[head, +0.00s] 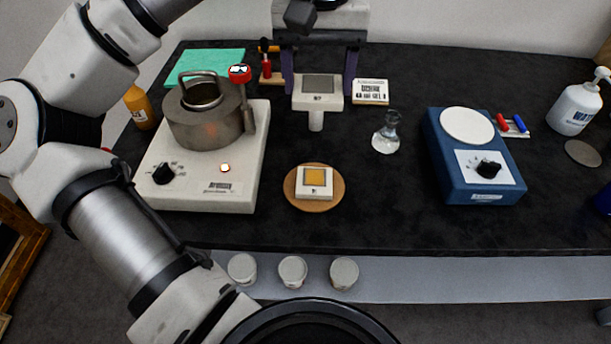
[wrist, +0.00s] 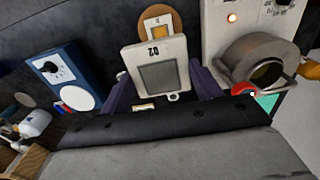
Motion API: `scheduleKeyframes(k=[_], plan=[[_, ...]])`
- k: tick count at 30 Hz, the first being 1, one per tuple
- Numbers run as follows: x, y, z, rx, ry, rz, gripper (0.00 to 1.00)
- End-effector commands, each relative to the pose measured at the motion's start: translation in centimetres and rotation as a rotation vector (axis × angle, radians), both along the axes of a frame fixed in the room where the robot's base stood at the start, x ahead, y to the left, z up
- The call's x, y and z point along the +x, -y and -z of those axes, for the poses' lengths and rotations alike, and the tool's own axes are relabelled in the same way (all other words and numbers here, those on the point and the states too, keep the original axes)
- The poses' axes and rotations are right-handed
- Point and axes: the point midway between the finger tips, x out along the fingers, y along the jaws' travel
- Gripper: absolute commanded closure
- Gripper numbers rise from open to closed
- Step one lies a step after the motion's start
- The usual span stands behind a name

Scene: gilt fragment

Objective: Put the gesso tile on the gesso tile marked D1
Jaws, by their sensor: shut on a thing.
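A white tile with a grey square (head: 318,85) is between the purple fingers of my gripper (head: 320,72), raised above the black bench at the back middle. In the wrist view this held tile (wrist: 158,77) fills the middle, and its label looks like D2. My gripper is shut on it. A white tile with a golden square (head: 315,178) lies on a round wooden disc (head: 338,200), nearer the front; its label is too small to read. It also shows in the wrist view (wrist: 157,26), past the held tile. A short pale post (head: 316,122) shows below the held tile.
A hotplate (head: 220,190) with a metal pot (head: 200,125) stands left of the disc. A glass flask (head: 386,135) and a blue device (head: 470,170) stand to the right. A lettered white card (head: 370,92) lies behind. The bench between disc and blue device is clear.

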Motion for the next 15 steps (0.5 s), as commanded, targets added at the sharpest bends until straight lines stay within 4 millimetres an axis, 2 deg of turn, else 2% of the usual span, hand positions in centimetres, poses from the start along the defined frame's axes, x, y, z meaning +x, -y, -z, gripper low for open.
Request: scheduleKeyframes(k=[15], plan=[[-0.1, -0.1, 12.8, 0.000, -0.003, 0.001, 0.63]])
